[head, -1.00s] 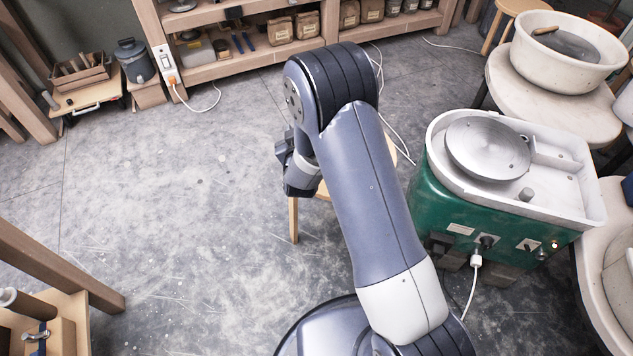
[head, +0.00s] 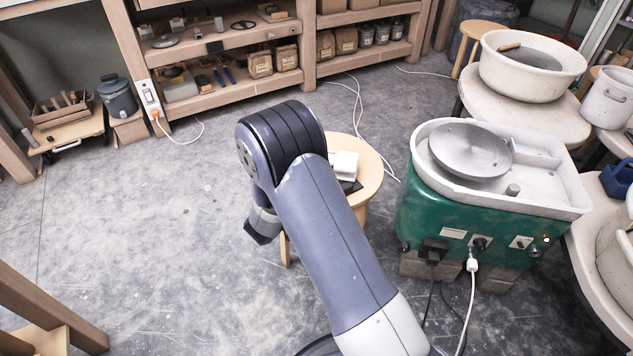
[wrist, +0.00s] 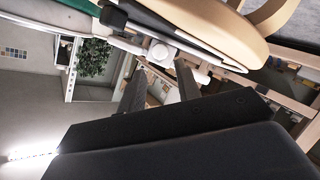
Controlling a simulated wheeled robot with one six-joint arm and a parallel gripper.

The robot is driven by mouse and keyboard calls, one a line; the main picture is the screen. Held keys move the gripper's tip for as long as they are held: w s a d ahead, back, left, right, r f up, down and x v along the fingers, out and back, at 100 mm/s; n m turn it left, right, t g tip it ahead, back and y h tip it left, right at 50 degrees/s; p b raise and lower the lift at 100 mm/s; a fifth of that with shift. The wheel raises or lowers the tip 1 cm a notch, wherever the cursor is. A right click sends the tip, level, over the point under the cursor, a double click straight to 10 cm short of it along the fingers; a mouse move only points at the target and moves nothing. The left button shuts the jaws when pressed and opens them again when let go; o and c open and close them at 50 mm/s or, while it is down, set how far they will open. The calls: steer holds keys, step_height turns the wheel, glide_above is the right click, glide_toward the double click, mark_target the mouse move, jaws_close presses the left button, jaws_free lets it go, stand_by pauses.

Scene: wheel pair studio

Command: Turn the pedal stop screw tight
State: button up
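No pedal stop screw can be made out for certain. In the head view a black flat item (head: 350,186) and a white block (head: 344,165) lie on a round wooden stool (head: 369,178), partly hidden by my arm. In the wrist view the stool's edge (wrist: 232,35) is at the top, with a dark item and a pale rounded part (wrist: 161,53) beside it; I cannot tell whether this part is the screw. My gripper (wrist: 160,78) has its two dark fingers apart, with nothing between them. In the head view its fingers are hidden.
The green pottery wheel (head: 470,215) stands on blocks at the right, with cords hanging in front. A white basin (head: 490,75) is on a table behind it. Shelves (head: 240,90) line the back. Open floor (head: 150,240) lies to the left.

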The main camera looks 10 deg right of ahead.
steer(key=b+x, duration=0.1)
steer(key=x, duration=0.5)
steer(key=shift+w+d+f+b, duration=0.1)
steer(key=shift+w+f+b, duration=0.1)
steer(key=shift+b, duration=0.1)
steer(key=shift+r, duration=0.1)
jaws_close()
